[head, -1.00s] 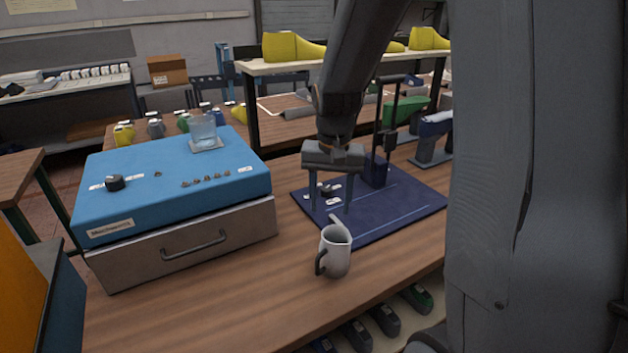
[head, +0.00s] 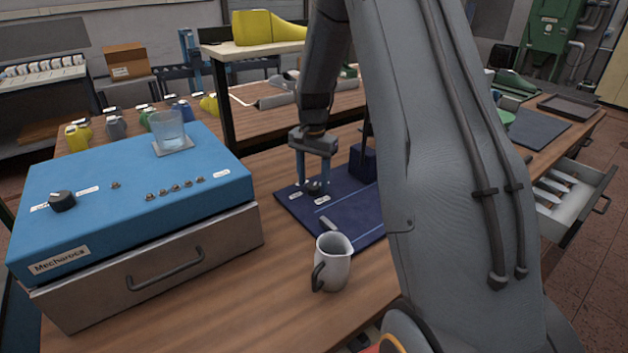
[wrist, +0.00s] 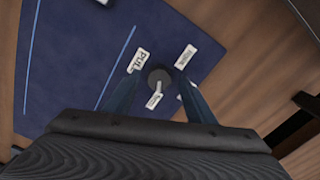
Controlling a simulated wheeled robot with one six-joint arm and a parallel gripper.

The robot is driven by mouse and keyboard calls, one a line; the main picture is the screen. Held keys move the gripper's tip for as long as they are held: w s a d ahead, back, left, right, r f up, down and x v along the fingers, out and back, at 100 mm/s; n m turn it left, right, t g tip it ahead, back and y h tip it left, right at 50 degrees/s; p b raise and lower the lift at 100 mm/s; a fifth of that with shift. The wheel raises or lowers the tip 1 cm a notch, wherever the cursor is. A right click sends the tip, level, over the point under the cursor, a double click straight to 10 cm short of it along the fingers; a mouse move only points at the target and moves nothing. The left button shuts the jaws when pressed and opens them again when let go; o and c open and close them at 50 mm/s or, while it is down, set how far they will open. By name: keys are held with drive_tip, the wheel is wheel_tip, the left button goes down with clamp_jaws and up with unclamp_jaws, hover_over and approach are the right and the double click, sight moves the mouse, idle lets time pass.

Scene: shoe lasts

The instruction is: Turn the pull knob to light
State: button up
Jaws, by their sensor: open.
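The pull knob (head: 313,188) is a small dark round knob on the dark blue base plate (head: 340,215). White labels stand around it. In the wrist view the knob (wrist: 160,77) shows a pale pointer mark toward the bottom of the picture, close to the lower small label (wrist: 153,100). The upper left label (wrist: 138,61) seems to read "PULL"; the upper right label (wrist: 186,57) is unclear. My gripper (head: 313,184) points down over the knob, open, one finger on each side. I cannot tell whether the fingers touch it.
A grey-white mug (head: 332,265) stands in front of the plate. A blue box (head: 120,235) with a drawer, another dark knob (head: 62,201) and a glass (head: 168,130) is at left. A dark upright post on the plate is partly behind my arm. An open drawer (head: 570,205) is at right.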

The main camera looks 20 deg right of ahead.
drive_tip(key=shift+f, duration=0.5)
drive_tip(key=shift+c, duration=0.3)
drive_tip(key=c, duration=1)
